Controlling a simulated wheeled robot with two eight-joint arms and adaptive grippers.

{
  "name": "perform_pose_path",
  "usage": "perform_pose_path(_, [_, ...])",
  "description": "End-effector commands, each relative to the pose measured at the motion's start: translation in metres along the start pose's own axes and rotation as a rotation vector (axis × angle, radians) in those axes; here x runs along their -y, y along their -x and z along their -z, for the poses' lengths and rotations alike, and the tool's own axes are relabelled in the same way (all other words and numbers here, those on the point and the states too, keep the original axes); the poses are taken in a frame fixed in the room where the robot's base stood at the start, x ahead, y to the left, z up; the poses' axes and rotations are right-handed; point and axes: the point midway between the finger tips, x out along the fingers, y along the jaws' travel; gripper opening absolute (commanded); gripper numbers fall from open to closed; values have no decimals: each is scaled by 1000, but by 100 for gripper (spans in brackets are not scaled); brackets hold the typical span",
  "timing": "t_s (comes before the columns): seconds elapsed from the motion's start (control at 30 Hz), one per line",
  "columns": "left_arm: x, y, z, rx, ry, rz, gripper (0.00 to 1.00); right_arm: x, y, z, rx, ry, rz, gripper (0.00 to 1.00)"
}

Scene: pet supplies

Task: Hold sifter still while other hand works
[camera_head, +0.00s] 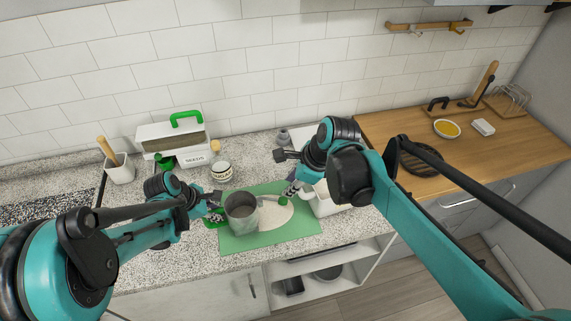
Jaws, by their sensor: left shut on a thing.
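The sifter is a grey metal cylinder (242,214) standing upright over a green mat (240,243) on the counter. A thin rod runs from its right side to a green knob (284,201). My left gripper (214,208) is at the sifter's left side, shut on its green handle, which the fingers partly hide. My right gripper (287,171) is above and right of the sifter. Its fingers are spread apart, with the lower one close to the green knob; I cannot tell whether they touch. A pale oval patch (275,216) lies on the mat under the rod.
A white box with a green handle (172,137), a utensil crock (120,172) and a small white bowl (221,171) stand behind on the left. A white bin (325,205) is partly hidden by my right arm. A wooden counter (520,155) extends right.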

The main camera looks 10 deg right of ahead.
Motion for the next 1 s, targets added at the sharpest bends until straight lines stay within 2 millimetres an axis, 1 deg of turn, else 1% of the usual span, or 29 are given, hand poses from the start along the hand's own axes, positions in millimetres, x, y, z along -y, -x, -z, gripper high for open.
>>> perform_pose_path(0.03, [0,0,0,1,0,0,24,0,0,0,0,0,0,29])
perform_pose_path(0.07, [0,0,0,1,0,0,32,0,0,0,0,0,0,29])
perform_pose_path(0.1, [0,0,0,1,0,0,43,0,0,0,0,0,0,29])
perform_pose_path(0.37, [0,0,0,0,0,0,43,0,0,0,0,0,0,29])
perform_pose_path(0.47, [0,4,0,0,1,0,43,0,0,0,0,0,0,29])
perform_pose_path(0.57, [0,15,0,0,1,0,43,0,0,0,0,0,0,29])
perform_pose_path(0.67, [1,34,0,0,2,0,43,0,0,0,0,0,0,29])
perform_pose_path(0.9, [0,87,0,0,3,-1,43,0,0,0,0,0,0,29])
perform_pose_path(1.0, [0,103,0,0,1,0,43,0,0,0,0,0,0,29])
